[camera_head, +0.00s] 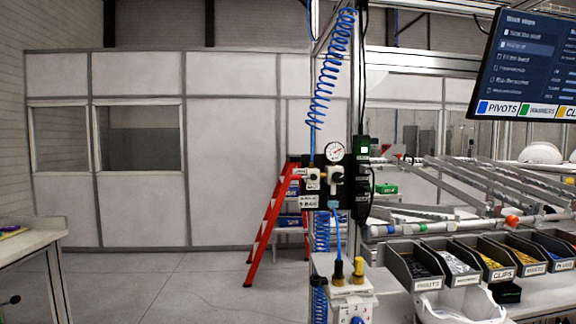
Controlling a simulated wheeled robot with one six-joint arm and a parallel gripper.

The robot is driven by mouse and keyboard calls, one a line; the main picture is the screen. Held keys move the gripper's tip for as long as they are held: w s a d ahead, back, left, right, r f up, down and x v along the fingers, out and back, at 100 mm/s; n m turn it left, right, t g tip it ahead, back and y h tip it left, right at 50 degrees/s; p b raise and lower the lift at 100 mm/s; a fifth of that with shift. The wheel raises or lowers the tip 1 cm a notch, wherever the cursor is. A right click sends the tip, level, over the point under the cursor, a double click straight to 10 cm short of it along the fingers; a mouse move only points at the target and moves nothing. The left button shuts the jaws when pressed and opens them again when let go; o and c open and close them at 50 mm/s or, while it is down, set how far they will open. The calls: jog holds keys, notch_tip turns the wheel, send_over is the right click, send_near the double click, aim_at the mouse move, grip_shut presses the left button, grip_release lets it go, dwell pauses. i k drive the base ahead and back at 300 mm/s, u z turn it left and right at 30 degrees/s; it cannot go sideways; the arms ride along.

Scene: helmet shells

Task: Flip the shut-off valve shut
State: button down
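A dark air-supply panel (348,186) hangs on the metal post of the workbench, near the middle of the picture. It carries a round pressure gauge (335,152) and pale valve bodies. The left valve body (312,179) has a small reddish-orange part at its left side, which looks like the shut-off valve's lever. The lever's exact angle is too small to tell. A white label (309,201) sits below it. My gripper is not in view, and nothing touches the panel.
Coiled blue hoses (332,70) hang above and below the panel. A white box with black and yellow fittings (352,300) stands below it. Labelled part bins (460,268) line the bench at right. A red stepladder (270,225) stands behind. The floor at left is clear.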

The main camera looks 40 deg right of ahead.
aim_at(293, 178)
jog(key=z, duration=0.45)
jog(key=i, duration=1)
jog(key=z, duration=0.5)
